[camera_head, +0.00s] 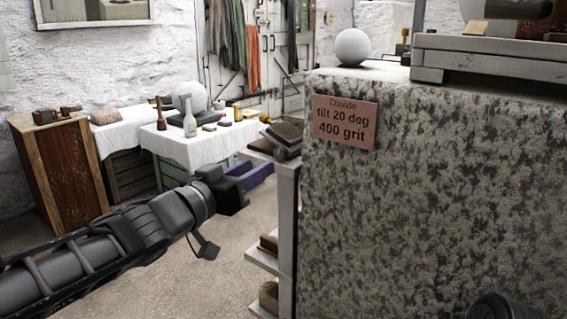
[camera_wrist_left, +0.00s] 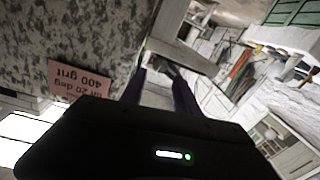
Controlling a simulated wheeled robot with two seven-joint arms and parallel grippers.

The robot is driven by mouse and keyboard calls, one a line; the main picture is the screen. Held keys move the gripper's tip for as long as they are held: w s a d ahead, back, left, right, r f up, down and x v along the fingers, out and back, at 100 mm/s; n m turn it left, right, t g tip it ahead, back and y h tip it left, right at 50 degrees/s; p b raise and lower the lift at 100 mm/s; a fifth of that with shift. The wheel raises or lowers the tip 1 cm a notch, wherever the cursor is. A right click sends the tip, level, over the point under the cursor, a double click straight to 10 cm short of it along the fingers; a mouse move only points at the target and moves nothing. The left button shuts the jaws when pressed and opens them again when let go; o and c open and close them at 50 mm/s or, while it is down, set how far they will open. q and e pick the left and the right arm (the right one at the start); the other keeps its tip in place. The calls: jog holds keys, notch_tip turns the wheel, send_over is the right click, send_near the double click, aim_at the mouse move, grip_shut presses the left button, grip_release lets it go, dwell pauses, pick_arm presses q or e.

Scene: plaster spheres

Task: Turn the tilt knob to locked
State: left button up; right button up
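I cannot make out a tilt knob for certain in either view. A pink sign (camera_head: 345,122) on the speckled stone block reads "Davide, tilt 20 deg, 400 grit"; it shows upside down in the left wrist view (camera_wrist_left: 79,78). My left gripper (camera_head: 258,169) is left of the block, near a narrow shelf unit. In the left wrist view its two dark fingers (camera_wrist_left: 158,76) stand apart, with nothing clearly held between them. A small dark shape near the right fingertip is too unclear to name. My right gripper does not show.
The speckled stone block (camera_head: 430,200) fills the right side. The pale shelf unit (camera_head: 287,225) stands against its left side, with dark blocks (camera_head: 286,133) on top. A white-clothed table (camera_head: 205,143) and a wooden cabinet (camera_head: 62,175) stand behind. Bare floor (camera_head: 200,275) lies below my left arm.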

aim_at(278, 155)
pick_arm(q)
jog(key=shift+s+a+n, duration=0.1)
jog(key=shift+n, duration=0.3)
jog(key=b+x, duration=0.2)
jog(key=x, duration=0.6)
jog(key=shift+s, duration=0.1)
jog(key=shift+c, duration=0.6)
grip_shut()
